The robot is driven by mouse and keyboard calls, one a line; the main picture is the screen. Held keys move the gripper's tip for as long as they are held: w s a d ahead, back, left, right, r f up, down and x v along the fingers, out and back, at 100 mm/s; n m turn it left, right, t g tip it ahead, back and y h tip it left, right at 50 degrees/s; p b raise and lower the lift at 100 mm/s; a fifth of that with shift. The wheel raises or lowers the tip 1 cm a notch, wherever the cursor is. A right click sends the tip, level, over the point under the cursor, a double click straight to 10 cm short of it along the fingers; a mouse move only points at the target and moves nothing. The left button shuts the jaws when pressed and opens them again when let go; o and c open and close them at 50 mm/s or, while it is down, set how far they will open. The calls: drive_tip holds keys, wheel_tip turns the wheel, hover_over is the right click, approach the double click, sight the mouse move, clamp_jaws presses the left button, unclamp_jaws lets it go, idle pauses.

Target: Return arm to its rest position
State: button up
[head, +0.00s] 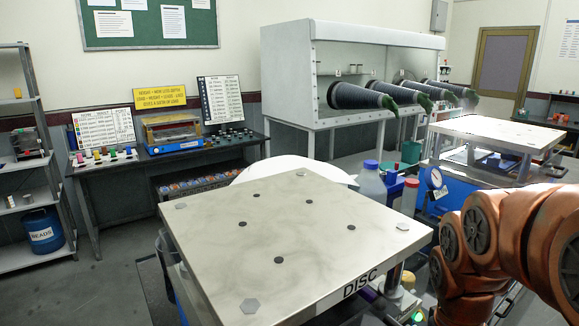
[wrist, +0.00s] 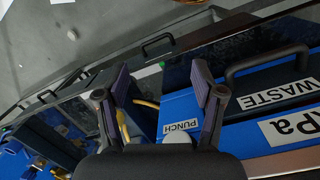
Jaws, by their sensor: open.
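My gripper (wrist: 160,95) shows in the wrist view with its two dark fingers spread apart, open and with nothing between the pads. Below and beyond it are blue equipment panels with a PUNCH label (wrist: 180,126) and a WASTE label (wrist: 276,94). My orange arm (head: 485,235) is folded at the lower right of the head view. The gripper itself is not visible in the head view.
A pale table top marked DISC (head: 270,205) fills the middle foreground. A glovebox (head: 345,60) with black sleeves stands behind. Grey floor (head: 115,270) is clear at left.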

drive_tip(key=s+a+f+m, duration=0.1)
drive_tip(key=s+a, duration=0.3)
drive_tip(key=s, duration=0.2)
drive_tip(key=s+a+f+m+y+p, duration=0.1)
drive_tip(key=s+a, duration=0.2)
drive_tip(key=s, duration=0.3)
drive_tip(key=shift+a+g, duration=0.35)
drive_tip(key=shift+g, duration=0.05)
drive_tip(key=shift+s, duration=0.1)
idle(0.6)
